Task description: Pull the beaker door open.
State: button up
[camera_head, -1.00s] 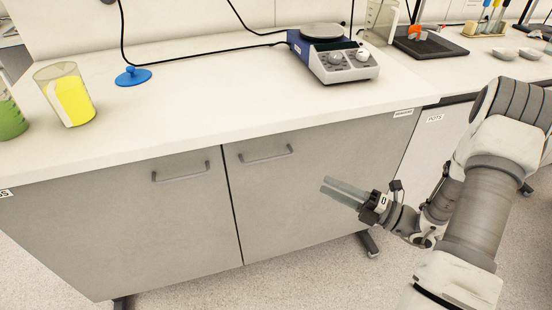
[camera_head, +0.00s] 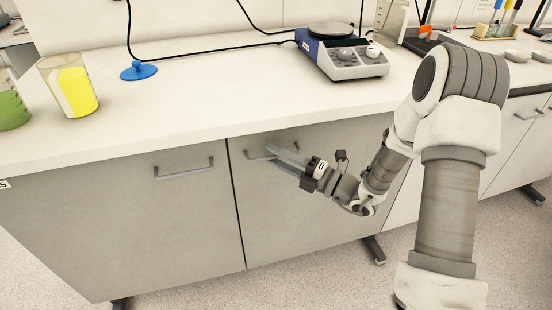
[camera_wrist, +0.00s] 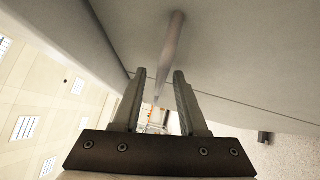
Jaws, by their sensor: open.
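The grey right cabinet door (camera_head: 300,215) is closed under the bench, with a bar handle (camera_head: 253,157) near its upper left corner. My gripper (camera_head: 270,155) is open at this handle and covers its right part. In the wrist view my gripper (camera_wrist: 160,76) has its two fingers apart. The handle (camera_wrist: 172,45) runs through the gap between them there, and I cannot tell whether either finger touches it. No label naming this door is readable now; my arm covers its upper right corner.
A closed left door (camera_head: 120,220) with its own handle (camera_head: 184,171) adjoins it. On the bench (camera_head: 200,125) stand a yellow-filled beaker (camera_head: 75,90), a green-filled one (camera_head: 10,108), a blue stand (camera_head: 138,71) and a hotplate stirrer (camera_head: 343,55). The floor in front is clear.

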jog(key=shift+w+a, duration=0.1)
grip_shut()
dwell(1.4)
